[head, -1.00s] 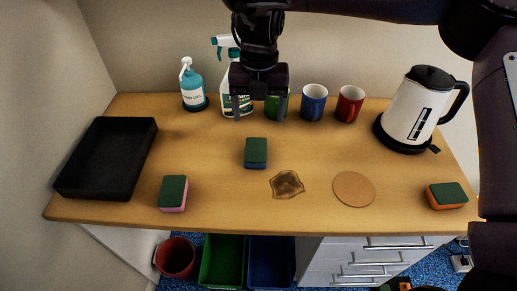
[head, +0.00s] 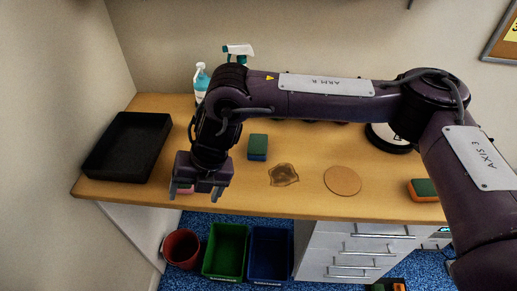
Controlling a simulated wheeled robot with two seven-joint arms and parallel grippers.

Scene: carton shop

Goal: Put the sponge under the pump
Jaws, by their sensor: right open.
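The pump bottle (head: 201,82), light blue, stands at the back left; my right arm hides its lower part. Three green-topped sponges lie on the wooden counter. A pink-sided sponge (head: 186,190) is near the front left edge, mostly hidden behind my right gripper. A blue-sided sponge (head: 257,147) is mid-counter and an orange-sided sponge (head: 424,190) is at the right. My right gripper (head: 194,194) is open, pointing down at the pink-sided sponge, with nothing seen held; I cannot tell whether it touches. My left gripper is not in view.
A black tray (head: 128,147) lies at the left. A brown stain (head: 283,174) and a round cork mat (head: 342,181) are on the counter (head: 225,206). A spray bottle (head: 238,50) and kettle (head: 388,139) are partly behind my arm. Bins (head: 224,250) stand on the floor below.

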